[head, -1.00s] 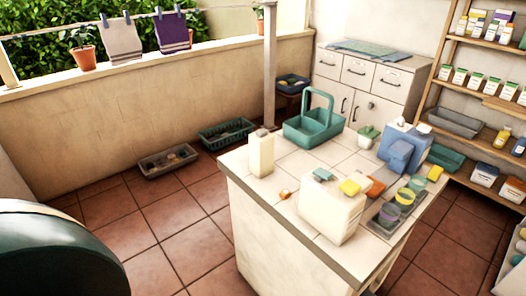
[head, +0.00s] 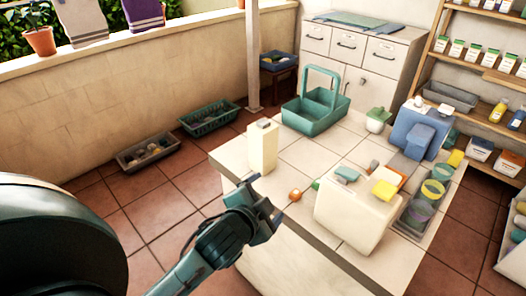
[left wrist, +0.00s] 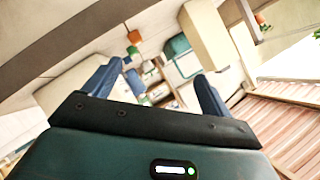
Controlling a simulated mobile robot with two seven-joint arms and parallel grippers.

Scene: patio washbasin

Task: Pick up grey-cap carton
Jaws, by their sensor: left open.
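The grey-cap carton (head: 263,150), tall and cream with a small grey cap, stands upright at the near left corner of the tiled counter (head: 312,150). In the left wrist view the cream carton (left wrist: 205,35) is at the top, beyond the right finger, and its cap is not visible there. My left gripper (head: 270,203) is open and empty, near the counter's front edge, in front of and below the carton in the head view, apart from it. Its two blue fingers also show in the left wrist view (left wrist: 158,72). My right gripper is not in view.
Right of the carton are a small orange item (head: 295,195) and a large cream container (head: 352,218). A teal caddy (head: 315,118) stands behind. A blue container (head: 418,135) and cups in a tray (head: 412,218) are farther right. Tiles between carton and caddy are clear.

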